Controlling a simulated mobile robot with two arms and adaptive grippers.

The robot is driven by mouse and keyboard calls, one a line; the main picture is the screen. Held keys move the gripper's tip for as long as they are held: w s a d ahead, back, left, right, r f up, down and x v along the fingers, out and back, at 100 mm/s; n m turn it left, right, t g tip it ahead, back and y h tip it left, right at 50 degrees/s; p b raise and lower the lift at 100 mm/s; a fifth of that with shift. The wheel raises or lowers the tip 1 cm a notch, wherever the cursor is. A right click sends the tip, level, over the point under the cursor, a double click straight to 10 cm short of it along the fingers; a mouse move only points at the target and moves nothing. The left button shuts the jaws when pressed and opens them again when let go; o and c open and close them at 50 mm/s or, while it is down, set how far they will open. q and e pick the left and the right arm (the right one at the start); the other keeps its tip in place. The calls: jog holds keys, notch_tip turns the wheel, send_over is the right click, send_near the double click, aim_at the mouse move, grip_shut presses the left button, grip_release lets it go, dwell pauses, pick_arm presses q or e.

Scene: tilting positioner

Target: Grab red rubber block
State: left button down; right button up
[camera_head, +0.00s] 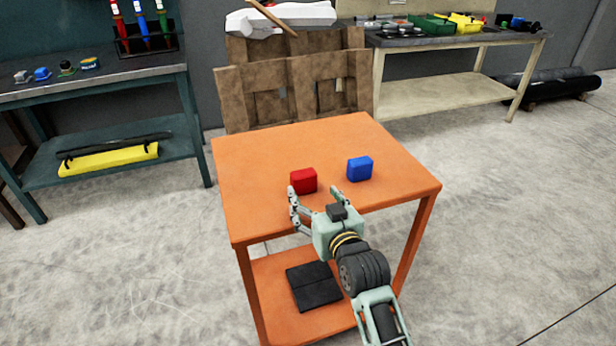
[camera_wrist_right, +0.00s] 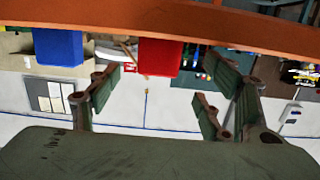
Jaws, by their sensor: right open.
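The red rubber block (camera_head: 303,180) sits on the orange table (camera_head: 262,212), left of a blue block (camera_head: 360,168). My right gripper (camera_head: 319,190) is open at the near side of the table, close in front of the red block, with nothing between its fingers. In the right wrist view, which looks upside down, the red block (camera_wrist_right: 159,57) shows beyond and between the open fingers (camera_wrist_right: 160,98). The blue block (camera_wrist_right: 59,46) shows there to the left. I cannot tell exactly how far the fingertips are from the red block. My left gripper is not in view.
A black flat item (camera_head: 313,286) lies on the table's lower shelf. A brown wooden structure (camera_head: 300,85) stands behind the table. Workbenches stand at the left (camera_head: 110,85) and back right (camera_head: 450,40). The tabletop around both blocks is otherwise clear.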

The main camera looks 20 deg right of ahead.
aim_at(306, 184)
jog(key=shift+w, duration=0.55)
jog(key=shift+w+a, duration=0.1)
jog(key=shift+w, duration=0.3)
jog(key=w, duration=0.4)
jog(key=shift+w+f, duration=0.1)
jog(key=shift+f, duration=0.2)
jog(key=shift+w+f, duration=0.1)
jog(key=shift+w, duration=0.35)
jog(key=shift+c, duration=1.4)
jog(key=shift+f, duration=0.1)
jog(key=c, duration=0.9)
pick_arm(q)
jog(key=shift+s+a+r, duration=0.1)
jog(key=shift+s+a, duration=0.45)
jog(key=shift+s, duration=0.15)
pick_arm(e)
jog(key=shift+c, duration=0.9)
